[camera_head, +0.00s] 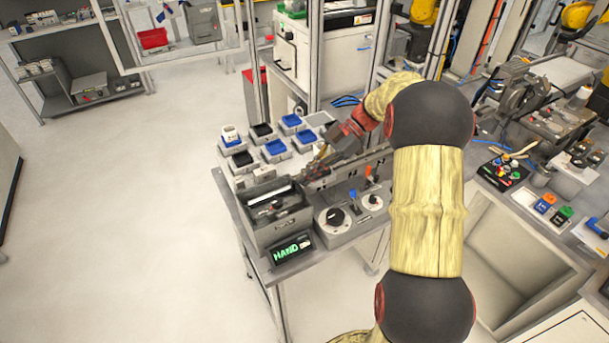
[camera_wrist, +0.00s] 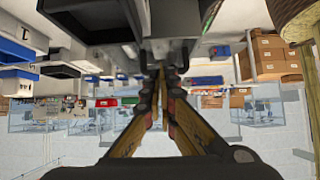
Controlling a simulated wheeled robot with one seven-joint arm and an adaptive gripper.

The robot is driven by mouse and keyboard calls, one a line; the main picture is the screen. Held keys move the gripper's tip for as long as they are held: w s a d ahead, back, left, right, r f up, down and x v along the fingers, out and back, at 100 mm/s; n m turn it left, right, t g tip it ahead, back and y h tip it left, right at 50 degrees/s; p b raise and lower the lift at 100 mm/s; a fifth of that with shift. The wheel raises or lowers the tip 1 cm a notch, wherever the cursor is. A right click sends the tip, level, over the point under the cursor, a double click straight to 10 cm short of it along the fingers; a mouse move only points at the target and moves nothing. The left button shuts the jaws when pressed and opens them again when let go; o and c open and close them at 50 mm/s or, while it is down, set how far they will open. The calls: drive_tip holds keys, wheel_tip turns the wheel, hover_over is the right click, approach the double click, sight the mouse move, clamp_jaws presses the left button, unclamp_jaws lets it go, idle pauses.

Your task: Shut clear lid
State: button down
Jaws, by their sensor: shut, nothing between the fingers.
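A grey box (camera_head: 277,231) with a handle on its front stands at the near left corner of the workbench. Dark contents and a pale strip (camera_head: 270,195) show at its top. I cannot make out the clear lid's outline or its exact angle. My gripper (camera_head: 308,175) is just behind and to the right of the box, low over the bench. In the wrist view my gripper's fingers (camera_wrist: 161,72) come together at the tips with nothing between them. A dark grey body (camera_wrist: 100,20) lies close beyond the tips; whether they touch it is unclear.
Small bins with blue and black tops (camera_head: 275,148) stand behind the box. A panel with dials (camera_head: 345,216) is to its right, and a green-lit display (camera_head: 291,249) is in front. Open floor (camera_head: 130,220) lies left of the bench.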

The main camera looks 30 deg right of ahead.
drive_tip(key=shift+d, duration=0.1)
idle(0.3)
drive_tip(key=v, duration=0.7)
drive_tip(key=s+a+r+m+h, duration=0.3)
drive_tip(key=s+a+m, duration=0.1)
drive_tip(key=a, duration=0.2)
drive_tip(key=s+a+r+m+h, duration=0.3)
drive_tip(key=s+a, duration=0.2)
drive_tip(key=a, duration=0.2)
drive_tip(key=s+a+m+t+h, duration=0.2)
drive_tip(key=s+m, duration=0.3)
drive_tip(key=s, duration=0.2)
drive_tip(key=s+a+f+m+t+h, duration=0.1)
drive_tip(key=s+a+m+t+h, duration=0.1)
drive_tip(key=s+m, duration=0.3)
drive_tip(key=s+a+t, duration=0.1)
drive_tip(key=s, duration=0.2)
drive_tip(key=shift+a+m+t+h, duration=0.3)
drive_tip(key=shift+m+h, duration=0.1)
drive_tip(key=shift+w, duration=0.1)
